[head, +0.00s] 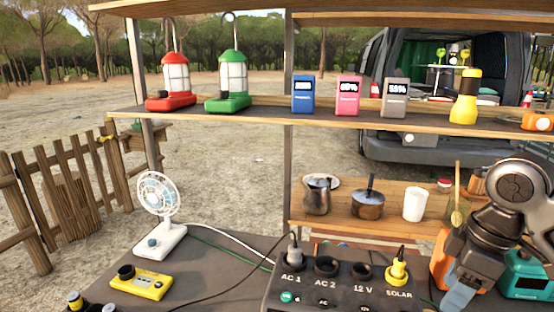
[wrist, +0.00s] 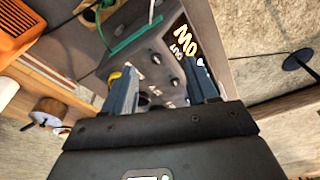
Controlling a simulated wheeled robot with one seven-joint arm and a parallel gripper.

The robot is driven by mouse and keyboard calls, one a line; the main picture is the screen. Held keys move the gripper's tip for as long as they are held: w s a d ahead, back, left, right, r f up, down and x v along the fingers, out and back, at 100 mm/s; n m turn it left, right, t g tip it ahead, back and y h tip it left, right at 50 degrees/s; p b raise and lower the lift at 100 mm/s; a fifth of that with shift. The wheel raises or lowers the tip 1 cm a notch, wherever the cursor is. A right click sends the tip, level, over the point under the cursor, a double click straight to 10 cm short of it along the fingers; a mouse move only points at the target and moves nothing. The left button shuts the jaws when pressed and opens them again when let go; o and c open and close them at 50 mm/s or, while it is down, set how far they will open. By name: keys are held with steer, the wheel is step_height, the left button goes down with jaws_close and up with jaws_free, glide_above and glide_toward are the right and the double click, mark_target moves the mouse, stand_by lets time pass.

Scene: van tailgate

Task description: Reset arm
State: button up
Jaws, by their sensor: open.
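My arm comes in at the right of the head view, with my gripper (head: 458,294) low at the right, beside the dark power station (head: 330,287). In the wrist view my gripper (wrist: 163,80) is open, with its two grey-blue fingers apart and nothing held between them. The power station's dark side (wrist: 145,45) lies beyond the fingertips, with knobs and glowing orange lettering. I cannot tell how far the fingers are from it. In the head view a grey plug sits in the AC 1 socket and a yellow plug (head: 397,272) in the SOLAR socket.
A white fan (head: 160,212) and a yellow meter (head: 142,282) stand on the table left. An orange box (head: 443,262) and teal box (head: 527,275) flank my gripper. The upper shelf (head: 260,118) holds lanterns and small devices; the lower shelf holds a pot (head: 368,203). Cables cross the table.

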steer(key=w+a+f+m+t+y, duration=0.1)
steer(key=a+t+y, duration=0.2)
steer(key=a, duration=0.6)
steer(key=w+a+f+m+t+y, duration=0.1)
steer(key=a+m+t+y, duration=0.15)
steer(key=a, duration=0.75)
steer(key=s+a+f+m+t, duration=0.3)
steer(key=s+a+m+t, duration=0.1)
steer(key=a+m+t, duration=0.1)
steer(key=s+d+f+m+t+h, duration=0.1)
steer(key=s+d+f+m+h, duration=0.15)
steer(key=s, duration=0.75)
steer(key=s+d+f+m+t+h, duration=0.1)
steer(key=s+d+f+m+h, duration=0.15)
steer(key=s, duration=0.65)
steer(key=s+d+r+n, duration=0.1)
steer(key=s+d, duration=0.1)
steer(key=s, duration=0.3)
steer(key=s+d+r+n+h, duration=0.1)
steer(key=s+d+r, duration=0.1)
steer(key=s, duration=0.4)
steer(key=s+d+r+n+t+h, duration=0.1)
steer(key=s+d+r, duration=0.1)
steer(key=s+d, duration=0.2)
steer(key=shift+s+d+r, duration=0.2)
steer(key=shift+s+d, duration=0.05)
steer(key=shift+s, duration=0.7)
